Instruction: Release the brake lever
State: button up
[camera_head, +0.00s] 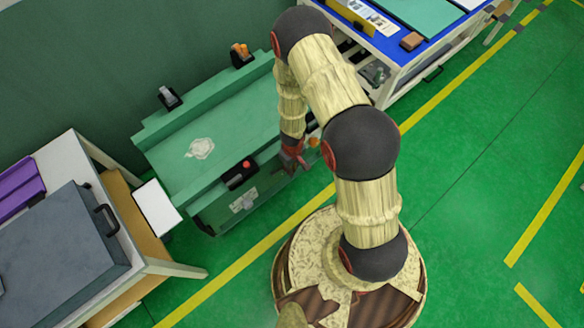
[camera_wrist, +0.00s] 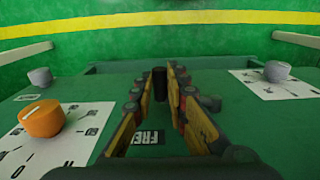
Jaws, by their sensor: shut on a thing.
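In the wrist view my gripper (camera_wrist: 165,82) reaches forward over a green panel (camera_wrist: 105,85), its two fingers close together. A dark upright post (camera_wrist: 159,79), which looks like the brake lever's handle, stands between the fingertips, and the gripper is shut on it. The lever's lower part is hidden by the fingers. In the head view my gripper (camera_head: 292,162) is at the right end of the green machine (camera_head: 230,112); the lever cannot be made out there.
An orange knob (camera_wrist: 41,118) on a white dial plate is left of my gripper. Grey knobs stand at the far left (camera_wrist: 40,77) and right (camera_wrist: 277,71). A blue-topped table (camera_head: 395,45) is behind my arm. A grey case (camera_head: 60,255) lies at left. Green floor is open at right.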

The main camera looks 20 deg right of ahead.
grip_shut()
jog(key=shift+r, duration=0.1)
dwell(0.3)
jog(key=shift+a+r+h, duration=0.15)
jog(key=shift+r+h, duration=0.15)
jog(key=shift+h, duration=0.2)
jog(key=shift+w+r+t+h+b, duration=0.1)
jog(key=shift+r+t+h+b, duration=0.05)
jog(key=shift+t+h+b, duration=0.15)
jog(key=shift+r+h, duration=0.3)
jog(key=o, duration=0.7)
grip_release()
jog(key=r, duration=0.4)
jog(key=a+r, duration=0.1)
jog(key=r, duration=0.2)
jog(key=s+a+r, duration=0.1)
jog(key=r, duration=0.3)
jog(key=shift+a+r, duration=0.25)
jog(key=shift+r, duration=0.1)
